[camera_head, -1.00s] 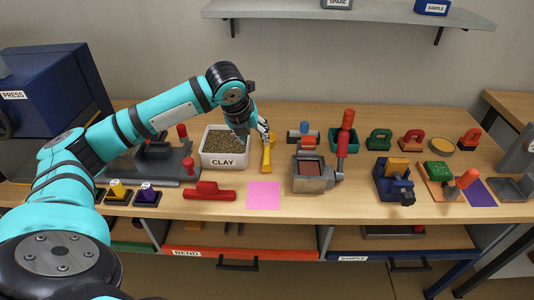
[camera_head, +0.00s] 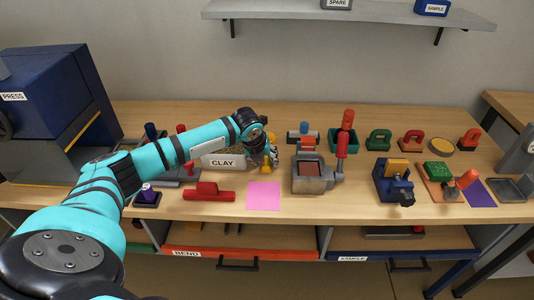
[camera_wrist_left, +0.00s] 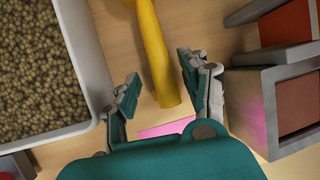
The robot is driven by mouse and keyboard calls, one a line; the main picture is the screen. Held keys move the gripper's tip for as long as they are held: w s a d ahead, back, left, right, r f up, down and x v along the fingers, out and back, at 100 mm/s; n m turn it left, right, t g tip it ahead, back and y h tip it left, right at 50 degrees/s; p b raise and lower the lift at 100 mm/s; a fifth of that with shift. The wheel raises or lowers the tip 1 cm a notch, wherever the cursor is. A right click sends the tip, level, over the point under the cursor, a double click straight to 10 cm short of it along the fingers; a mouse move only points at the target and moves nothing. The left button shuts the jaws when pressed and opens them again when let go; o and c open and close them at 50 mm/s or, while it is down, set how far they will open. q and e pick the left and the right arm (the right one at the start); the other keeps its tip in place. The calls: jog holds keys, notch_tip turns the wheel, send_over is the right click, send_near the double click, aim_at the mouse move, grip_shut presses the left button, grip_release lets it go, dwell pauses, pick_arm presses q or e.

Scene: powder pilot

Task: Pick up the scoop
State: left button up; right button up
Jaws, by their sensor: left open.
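The yellow scoop (camera_head: 267,167) lies on the table between the clay bin and the grey metal box, mostly hidden by my left gripper in the head view. In the left wrist view the scoop's handle (camera_wrist_left: 160,62) runs between the fingers. My left gripper (camera_head: 272,158) is low over the scoop. Its open fingers (camera_wrist_left: 158,70) stand on either side of the handle, with a gap showing on both sides. My right gripper is not in view.
The white clay bin (camera_head: 222,162) full of granules is close on the left. The grey metal box (camera_head: 310,184) with a red-handled part is close on the right. A pink sheet (camera_head: 263,196) lies in front, with a red tool (camera_head: 208,192) to its left.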

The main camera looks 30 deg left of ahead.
pick_arm(q)
jog(key=shift+w+f, duration=0.1)
jog(key=shift+f, duration=0.1)
grip_shut()
dwell(0.3)
notch_tip(320, 180, up, 10)
jog(key=shift+r, duration=0.1)
dwell(0.4)
jog(key=c, duration=0.7)
grip_release()
grip_shut()
